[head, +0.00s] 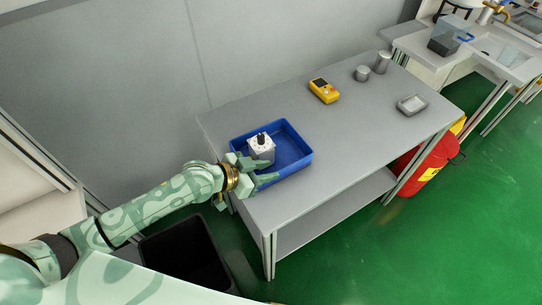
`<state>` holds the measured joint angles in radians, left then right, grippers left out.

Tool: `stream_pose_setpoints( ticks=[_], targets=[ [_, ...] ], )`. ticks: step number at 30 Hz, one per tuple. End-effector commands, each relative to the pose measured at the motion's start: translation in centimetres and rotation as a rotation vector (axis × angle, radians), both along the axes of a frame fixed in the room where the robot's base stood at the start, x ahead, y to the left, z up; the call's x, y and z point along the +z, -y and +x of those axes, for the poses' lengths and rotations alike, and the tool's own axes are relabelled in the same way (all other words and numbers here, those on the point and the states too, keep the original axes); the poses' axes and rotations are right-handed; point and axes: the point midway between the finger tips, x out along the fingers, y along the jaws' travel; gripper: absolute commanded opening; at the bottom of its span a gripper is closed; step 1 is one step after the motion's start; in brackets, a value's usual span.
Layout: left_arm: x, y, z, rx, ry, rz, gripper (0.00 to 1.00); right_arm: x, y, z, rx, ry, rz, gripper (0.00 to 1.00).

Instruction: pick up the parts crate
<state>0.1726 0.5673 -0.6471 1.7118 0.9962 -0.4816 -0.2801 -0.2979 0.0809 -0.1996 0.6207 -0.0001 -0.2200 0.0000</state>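The parts crate (299,160) is a blue open-topped box on the left part of the grey table. A white, block-shaped part with a dark top (261,148) stands inside it. My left gripper (271,170) is at the crate's left end, with its pale green fingers spread apart, one above the other in the picture. The fingers overlap the crate's near left corner and hide part of its wall. I cannot tell whether the wall lies between them or whether they touch it. My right gripper is not in view.
The grey table (350,140) also holds a yellow meter (324,91), two grey cylinders (382,63) and a small grey tray (411,105). A black bin (187,255) stands on the floor at front left. A red container (430,165) stands at the table's right end.

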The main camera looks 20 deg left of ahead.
Motion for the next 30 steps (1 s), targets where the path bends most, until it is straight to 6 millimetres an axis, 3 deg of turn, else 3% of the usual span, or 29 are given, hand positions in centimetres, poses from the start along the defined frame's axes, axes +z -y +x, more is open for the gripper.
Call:
stream_pose_setpoints(
  ticks=[10,19,20,23,30],
  targets=[
    [-2.8,2.7,2.8,0.001,-0.001,-0.001,0.30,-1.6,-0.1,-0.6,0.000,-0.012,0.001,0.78],
    [-3.0,3.1,3.3,0.001,0.000,0.001,0.30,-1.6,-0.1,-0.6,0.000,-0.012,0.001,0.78],
    [-3.0,3.1,3.3,0.000,0.000,0.002,0.27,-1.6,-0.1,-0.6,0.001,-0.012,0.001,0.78],
    [-3.0,3.1,3.3,0.001,0.000,0.001,0.00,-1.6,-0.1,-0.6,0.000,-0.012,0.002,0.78],
    [-2.8,3.2,3.4,0.000,0.005,0.000,0.00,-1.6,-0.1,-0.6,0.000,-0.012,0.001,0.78]
  ],
)
